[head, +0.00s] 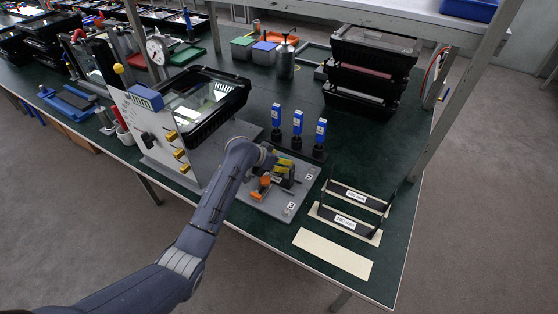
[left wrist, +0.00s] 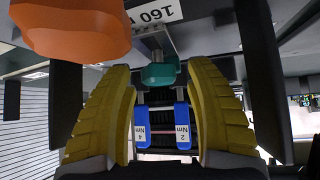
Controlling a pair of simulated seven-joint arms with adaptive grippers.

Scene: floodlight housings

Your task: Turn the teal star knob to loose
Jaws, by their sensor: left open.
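The teal star knob (left wrist: 160,75) shows in the left wrist view, on a short shaft below a grey metal part. My left gripper (left wrist: 160,92) has two ribbed yellow fingers, spread open. The knob lies between their tips in this view, with a gap on each side; I cannot tell any contact. A large orange part (left wrist: 70,28) is close at the upper left. In the head view my left gripper (head: 284,167) is over the grey numbered base plate (head: 283,205), beside an orange part (head: 262,185). The arm and gripper hide the knob there. My right gripper is not in view.
Blue torque drivers (head: 297,123) stand in a black holder just behind the plate. A black-framed housing (head: 205,100) and an upright panel with brass fittings (head: 160,135) are at left. Black brackets (head: 350,205) stand at right. Bare green bench lies right of the drivers.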

